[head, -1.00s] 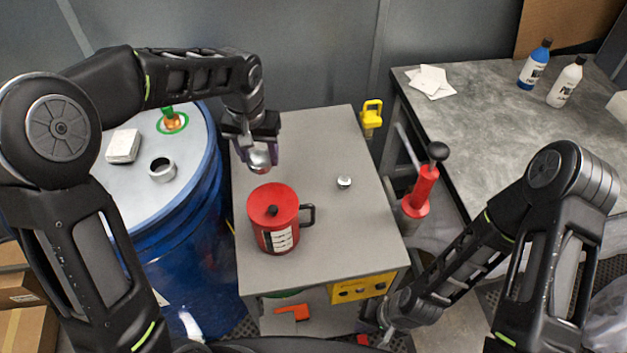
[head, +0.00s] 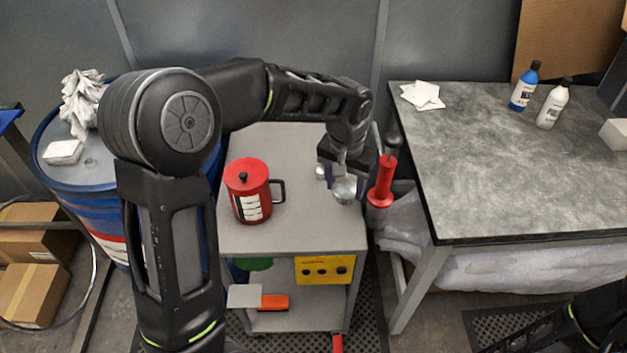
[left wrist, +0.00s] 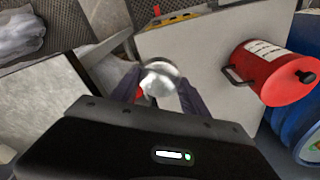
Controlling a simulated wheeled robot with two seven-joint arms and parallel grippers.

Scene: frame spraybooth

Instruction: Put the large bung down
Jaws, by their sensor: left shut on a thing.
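The large bung (head: 345,190) is a shiny, rounded silver metal piece. My left gripper (head: 345,177) is shut on it, above the right part of the grey cart top (head: 300,228). I cannot tell whether the bung touches the surface. In the left wrist view the bung (left wrist: 160,82) sits between the two dark fingers. A smaller silver piece (head: 321,172) shows on the cart just left of the gripper, partly hidden by it. My right gripper is out of view; only part of that arm shows at the lower right.
A red can (head: 248,190) with a black handle stands on the cart, left of the gripper. A red hand pump (head: 382,182) is close by on the right. A blue drum (head: 85,190) stands left and a grey workbench (head: 500,180) right.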

